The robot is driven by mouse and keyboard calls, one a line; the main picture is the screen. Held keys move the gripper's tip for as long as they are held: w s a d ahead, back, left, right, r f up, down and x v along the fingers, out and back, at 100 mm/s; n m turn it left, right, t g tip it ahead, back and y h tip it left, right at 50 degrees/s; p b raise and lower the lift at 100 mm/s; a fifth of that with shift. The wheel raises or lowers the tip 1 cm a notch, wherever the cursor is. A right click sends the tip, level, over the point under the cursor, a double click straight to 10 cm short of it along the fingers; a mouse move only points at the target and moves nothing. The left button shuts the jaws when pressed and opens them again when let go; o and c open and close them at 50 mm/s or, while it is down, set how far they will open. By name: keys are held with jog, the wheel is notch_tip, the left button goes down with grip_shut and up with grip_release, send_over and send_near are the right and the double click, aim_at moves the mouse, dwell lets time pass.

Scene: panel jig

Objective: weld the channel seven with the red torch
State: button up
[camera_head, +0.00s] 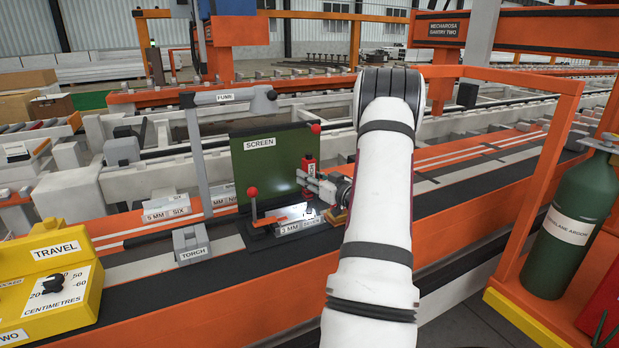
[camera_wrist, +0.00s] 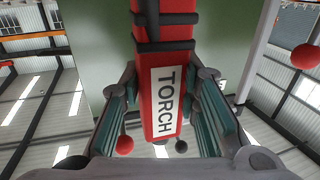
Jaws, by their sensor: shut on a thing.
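The red torch (camera_head: 309,166) stands upright in front of the green screen in the head view. In the wrist view the torch (camera_wrist: 144,98), labelled TORCH, fills the space between the fingers. My gripper (camera_head: 308,184) is shut on it; the teal-padded fingers of my gripper (camera_wrist: 168,85) flank it in the wrist view. Below the torch, a small grey piece (camera_head: 298,226) with a "3 MM" label lies in the jig; the rest of its label is too small to read. A bright patch shows near the torch's lower end. I cannot tell whether the tip touches the piece.
The green screen (camera_head: 262,150) stands behind the jig, with a red-knobbed lever (camera_head: 253,193) at its left. A grey TORCH holder (camera_head: 190,246) stands empty at left. A grey fume arm (camera_head: 202,150), a "5 MM SIX" piece (camera_head: 166,214) and a yellow travel box (camera_head: 52,284) are further left.

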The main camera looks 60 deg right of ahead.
jog(key=shift+s+d+p, duration=0.5)
jog(key=shift+d+p, duration=0.15)
jog(key=shift+d, duration=0.15)
dwell(1.9)
jog(key=shift+r, duration=0.1)
notch_tip(320, 180, up, 6)
jog(key=p, duration=0.5)
jog(key=shift+d+r, duration=0.15)
dwell(1.1)
